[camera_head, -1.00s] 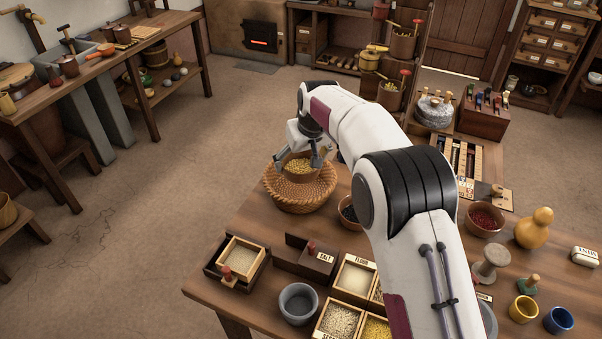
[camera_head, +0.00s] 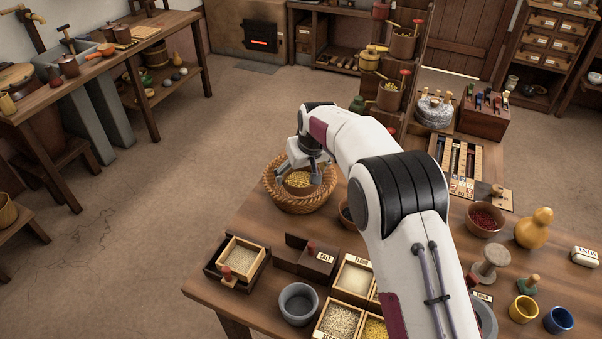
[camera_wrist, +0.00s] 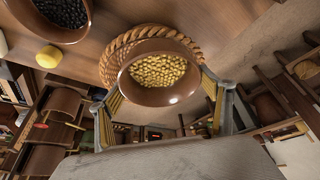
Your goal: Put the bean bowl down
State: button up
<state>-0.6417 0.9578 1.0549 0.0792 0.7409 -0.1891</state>
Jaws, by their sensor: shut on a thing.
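The bean bowl (camera_head: 298,191) is a small brown bowl filled with yellow beans. In the wrist view the bowl (camera_wrist: 158,94) sits between my fingers, with the beans facing the camera. My gripper (camera_head: 309,178) is shut on it. The bowl is at the woven basket (camera_head: 300,207), within its rim as the head view shows it. The basket rim (camera_wrist: 112,52) shows behind the bowl in the wrist view. I cannot tell whether the bowl touches the basket's bottom. The basket stands at the far left corner of the table.
A bowl of dark beans (camera_wrist: 62,10) stands close by, mostly hidden by my arm in the head view. The salt box (camera_head: 306,259), a grey bowl (camera_head: 298,305) and grain trays are nearer. Bare table (camera_head: 250,228) lies in front of the basket.

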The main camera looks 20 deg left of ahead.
jog(key=shift+f, duration=0.4)
jog(key=o, duration=1.4)
jog(key=shift+r, duration=0.1)
jog(key=shift+r, duration=0.55)
jog(key=shift+v, duration=5.8)
jog(key=shift+d, duration=0.1)
